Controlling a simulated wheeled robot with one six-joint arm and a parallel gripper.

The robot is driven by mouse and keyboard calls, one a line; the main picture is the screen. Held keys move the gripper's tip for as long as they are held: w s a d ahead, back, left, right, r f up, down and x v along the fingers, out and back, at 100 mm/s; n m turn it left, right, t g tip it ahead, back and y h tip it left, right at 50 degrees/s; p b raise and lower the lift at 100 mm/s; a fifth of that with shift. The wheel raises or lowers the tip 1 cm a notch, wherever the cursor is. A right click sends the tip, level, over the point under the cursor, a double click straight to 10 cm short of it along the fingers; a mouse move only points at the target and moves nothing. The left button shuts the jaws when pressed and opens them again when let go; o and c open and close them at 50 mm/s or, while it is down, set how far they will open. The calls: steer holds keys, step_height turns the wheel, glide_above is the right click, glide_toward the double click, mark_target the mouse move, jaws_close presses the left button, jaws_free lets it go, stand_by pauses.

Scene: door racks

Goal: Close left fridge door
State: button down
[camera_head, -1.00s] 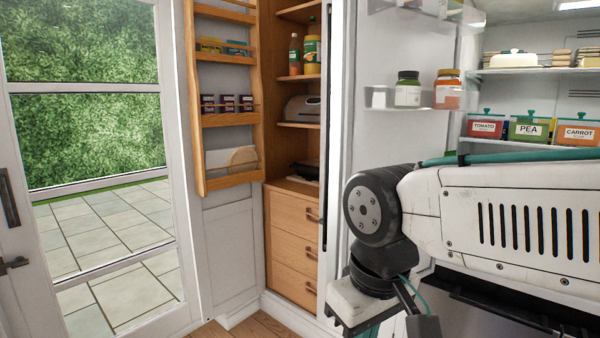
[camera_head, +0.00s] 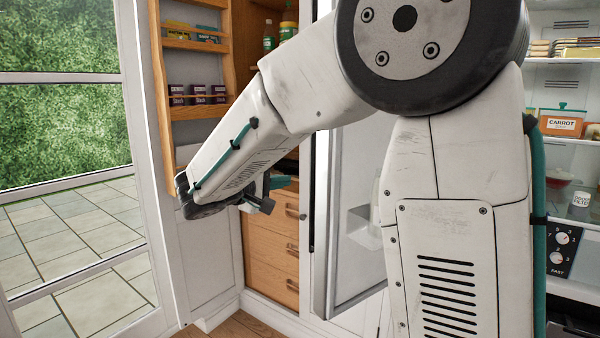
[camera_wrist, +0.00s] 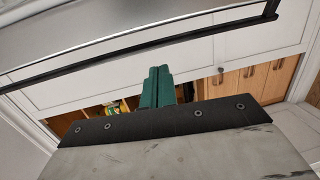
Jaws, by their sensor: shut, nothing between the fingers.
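The left fridge door (camera_head: 350,215) stands open in the head view, its inner side with a door bin facing me. My arm hides much of it. My gripper (camera_head: 268,192) is left of the door's edge, partly hidden behind my forearm, in front of the wooden drawers. In the wrist view my gripper's green fingers (camera_wrist: 157,84) are shut together and empty. A grey panel that looks like the door's outer face (camera_wrist: 120,30) lies across the top there, with a long black handle (camera_wrist: 150,42) beyond the fingertips. I see no contact between fingers and handle.
A pantry with wooden drawers (camera_head: 285,240) stands open behind the gripper; its rack door (camera_head: 195,110) is close to my forearm. A glass door (camera_head: 70,150) is at the left. Fridge shelves with a carrot box (camera_head: 562,122) are at the right.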

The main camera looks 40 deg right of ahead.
steer(key=w+d+t+h, duration=0.1)
steer(key=w+d+t, duration=0.1)
steer(key=w+d, duration=0.55)
steer(key=shift+n, duration=0.4)
steer(key=s, duration=0.4)
steer(key=shift+s+d+r, duration=0.15)
steer(key=shift+s+r, duration=0.1)
steer(key=shift+s, duration=0.05)
